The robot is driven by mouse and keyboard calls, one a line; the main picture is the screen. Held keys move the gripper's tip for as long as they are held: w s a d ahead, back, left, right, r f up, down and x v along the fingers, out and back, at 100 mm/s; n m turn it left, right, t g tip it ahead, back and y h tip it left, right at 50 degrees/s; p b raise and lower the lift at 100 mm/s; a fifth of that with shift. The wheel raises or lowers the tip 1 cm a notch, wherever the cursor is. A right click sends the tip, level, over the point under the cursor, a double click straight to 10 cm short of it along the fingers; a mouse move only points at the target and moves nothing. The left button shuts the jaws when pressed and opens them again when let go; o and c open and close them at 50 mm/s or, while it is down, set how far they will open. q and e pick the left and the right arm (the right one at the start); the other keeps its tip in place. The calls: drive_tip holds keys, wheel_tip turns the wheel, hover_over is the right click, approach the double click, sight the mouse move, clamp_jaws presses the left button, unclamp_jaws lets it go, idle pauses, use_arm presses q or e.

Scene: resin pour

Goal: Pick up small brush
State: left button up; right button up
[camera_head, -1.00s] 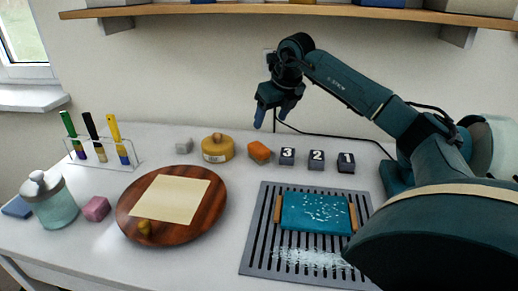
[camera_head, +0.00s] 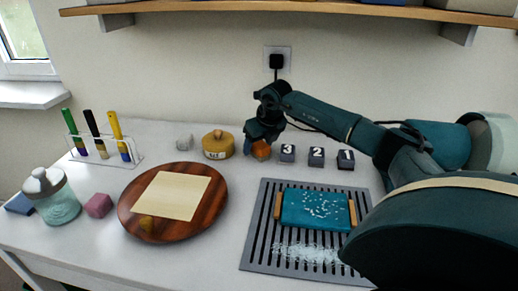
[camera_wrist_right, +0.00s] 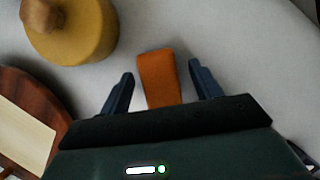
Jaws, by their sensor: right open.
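Three brush-like tools with green, black and yellow handles (camera_head: 115,128) stand in a clear rack (camera_head: 104,160) at the left of the table; I cannot tell which is the small brush. My right gripper (camera_head: 256,148) is far to their right, low at the back of the table, over an orange block-like piece (camera_head: 262,150). In the right wrist view the orange piece (camera_wrist_right: 160,80) lies between the two fingers of the open gripper (camera_wrist_right: 163,72), with gaps on both sides. The gripper partly hides it in the head view. My left gripper is not in view.
A yellow lidded pot (camera_head: 218,145) stands just left of the gripper. Numbered dark blocks (camera_head: 316,157) stand to its right. A slotted grey tray (camera_head: 258,240) with a teal piece (camera_head: 315,209) is in front. A round wooden board (camera_head: 210,210) and glass jar (camera_head: 58,205) are left.

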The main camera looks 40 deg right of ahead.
sight(259, 143)
drive_tip(key=shift+c, duration=0.3)
drive_tip(key=c, duration=1.1)
wheel_tip(259, 143, up, 10)
drive_tip(key=o, duration=0.6)
drive_tip(key=c, duration=0.4)
